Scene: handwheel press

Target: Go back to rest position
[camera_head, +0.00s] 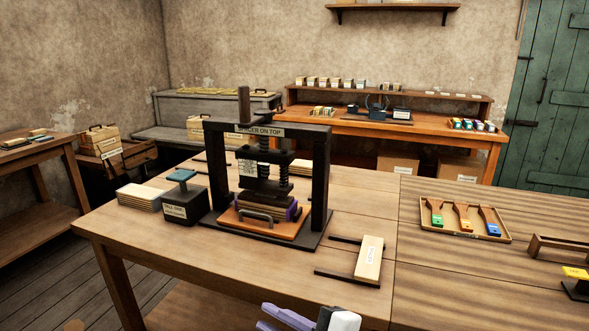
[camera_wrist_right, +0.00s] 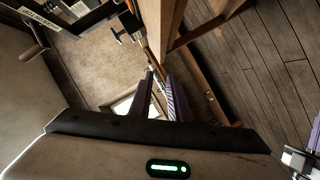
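My right gripper (camera_head: 272,318) shows at the bottom edge of the head view, in front of the table's near edge. Its two purple fingers stand apart with nothing seen between them. In the right wrist view the same fingers (camera_wrist_right: 160,85) show a gap between them, and both are empty. The handwheel press (camera_head: 265,175) stands upright on the table, apart from the gripper. A stack with purple edges (camera_head: 266,211) sits under its plate, on an orange tray with a handle (camera_head: 262,232). My left gripper is not seen in the head view.
The wooden table (camera_head: 215,270) has free room along its front. A labelled board (camera_head: 369,260) lies on dark rails right of the press. A dark labelled box (camera_head: 185,208) and a card stack (camera_head: 139,197) stand left of it. A tray of coloured pieces (camera_head: 464,218) is at right.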

